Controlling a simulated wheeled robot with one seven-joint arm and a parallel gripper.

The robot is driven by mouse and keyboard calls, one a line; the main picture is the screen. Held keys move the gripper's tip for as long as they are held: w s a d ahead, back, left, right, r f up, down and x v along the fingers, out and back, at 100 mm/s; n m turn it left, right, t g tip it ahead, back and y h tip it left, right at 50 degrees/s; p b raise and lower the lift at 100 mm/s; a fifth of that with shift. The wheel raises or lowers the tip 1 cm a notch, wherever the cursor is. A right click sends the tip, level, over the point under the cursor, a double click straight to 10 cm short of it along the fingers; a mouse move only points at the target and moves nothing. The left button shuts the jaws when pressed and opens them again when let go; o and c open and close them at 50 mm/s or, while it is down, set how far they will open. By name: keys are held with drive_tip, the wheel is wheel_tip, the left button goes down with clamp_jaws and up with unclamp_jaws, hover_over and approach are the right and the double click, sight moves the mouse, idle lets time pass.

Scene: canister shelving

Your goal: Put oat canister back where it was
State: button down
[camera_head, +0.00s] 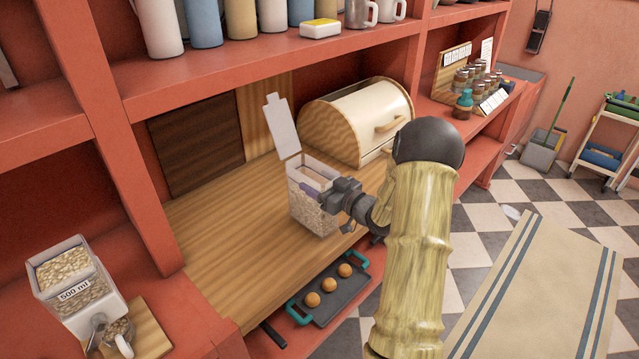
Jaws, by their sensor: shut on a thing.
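The oat canister (304,207) is a clear box filled with pale flakes, with its white lid (283,126) flipped up. It is at the wooden counter (215,235) in the middle of the view, in front of the bread box. My gripper (328,196) reaches it from the right and is shut on its upper right side. The fingertips are partly hidden against the canister. Whether its base touches the counter I cannot tell for sure.
A bread box (350,118) stands behind the canister. A dispenser marked 500 ml (77,282) stands at lower left. A tray (335,291) with round orange items lies below the counter edge. Tall canisters (203,22) line the shelf above. The counter left of the canister is clear.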

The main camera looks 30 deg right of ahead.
drive_tip(key=shift+f, duration=0.45)
drive_tip(key=shift+d+f, duration=0.1)
drive_tip(key=shift+f, duration=0.1)
drive_tip(key=shift+c, duration=1.1)
unclamp_jaws()
drive_tip(key=b+v, duration=0.2)
drive_tip(key=v, duration=1)
drive_tip(key=shift+r+b, duration=0.2)
drive_tip(key=shift+b, duration=0.2)
